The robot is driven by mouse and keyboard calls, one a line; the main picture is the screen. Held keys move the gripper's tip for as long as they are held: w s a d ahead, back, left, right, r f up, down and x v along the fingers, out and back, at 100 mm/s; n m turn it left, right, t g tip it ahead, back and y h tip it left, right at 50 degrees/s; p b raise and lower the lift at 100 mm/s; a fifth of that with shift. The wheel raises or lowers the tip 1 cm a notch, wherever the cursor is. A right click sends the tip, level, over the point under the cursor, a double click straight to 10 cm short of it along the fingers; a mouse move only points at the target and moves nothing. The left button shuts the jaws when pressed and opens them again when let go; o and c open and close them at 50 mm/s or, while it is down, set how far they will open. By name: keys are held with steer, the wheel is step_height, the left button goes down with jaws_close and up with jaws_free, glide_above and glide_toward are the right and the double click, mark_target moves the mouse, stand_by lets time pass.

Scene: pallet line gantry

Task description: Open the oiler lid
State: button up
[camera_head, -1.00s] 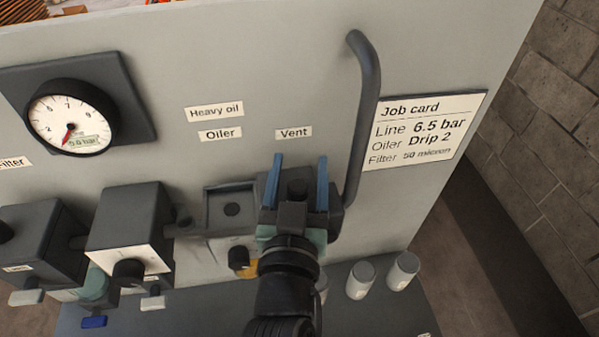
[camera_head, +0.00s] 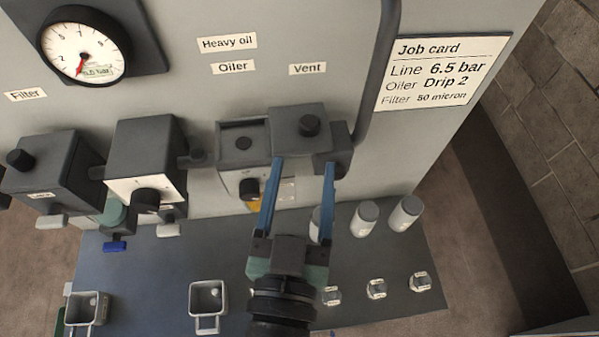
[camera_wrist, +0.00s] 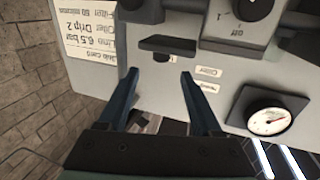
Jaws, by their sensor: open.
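The fingers partly hide the oiler's right side.
A curved dark pipe (camera_head: 377,75) rises right of the lid piece, beside the job card (camera_head: 440,72). Filter and regulator blocks (camera_head: 147,155) stand left. Below, the shelf (camera_head: 150,255) carries grey cups, white cylinders and small nuts.

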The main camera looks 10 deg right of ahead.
steer(key=shift+s+a, duration=0.2)
steer(key=shift+s, duration=0.25)
stand_by(0.4)
